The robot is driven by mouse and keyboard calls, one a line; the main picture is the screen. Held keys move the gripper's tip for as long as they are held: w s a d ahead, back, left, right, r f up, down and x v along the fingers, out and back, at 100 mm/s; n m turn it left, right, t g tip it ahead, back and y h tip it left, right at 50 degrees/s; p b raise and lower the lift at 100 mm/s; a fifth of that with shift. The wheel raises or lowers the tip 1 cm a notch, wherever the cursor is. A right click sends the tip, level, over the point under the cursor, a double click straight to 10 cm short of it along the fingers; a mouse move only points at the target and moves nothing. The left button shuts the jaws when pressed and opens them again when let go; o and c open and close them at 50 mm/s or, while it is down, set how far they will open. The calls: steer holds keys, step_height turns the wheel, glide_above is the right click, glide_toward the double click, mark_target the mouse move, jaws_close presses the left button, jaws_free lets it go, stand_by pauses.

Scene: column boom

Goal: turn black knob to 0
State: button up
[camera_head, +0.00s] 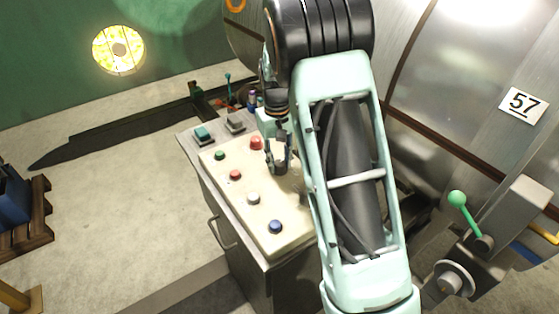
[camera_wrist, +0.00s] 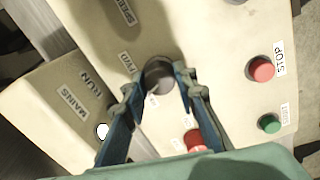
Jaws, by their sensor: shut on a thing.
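The black knob (camera_wrist: 159,76) is a dark round knob on the cream panel, between my fingertips in the wrist view. My gripper (camera_wrist: 158,83) is shut on it, with one blue finger on each side. A small label reading FWD sits just left of the knob, and another small label below it is too blurred to read. Which mark the knob points to cannot be told.
The cream console (camera_head: 225,198) carries a red mushroom button (camera_head: 256,143), a green button (camera_head: 219,155), a white button (camera_head: 253,198) and a blue button (camera_head: 275,227). In the wrist view, a red STOP button (camera_wrist: 261,69) lies right of the knob. A green-knobbed lever (camera_head: 457,199) stands at right.

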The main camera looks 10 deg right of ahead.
mark_target(278, 163)
steer(key=shift+m, duration=2.1)
steer(key=o, duration=1.2)
steer(key=shift+c, duration=0.2)
step_height(278, 163, up, 12)
steer(key=shift+a, duration=0.25)
steer(key=shift+w, duration=0.1)
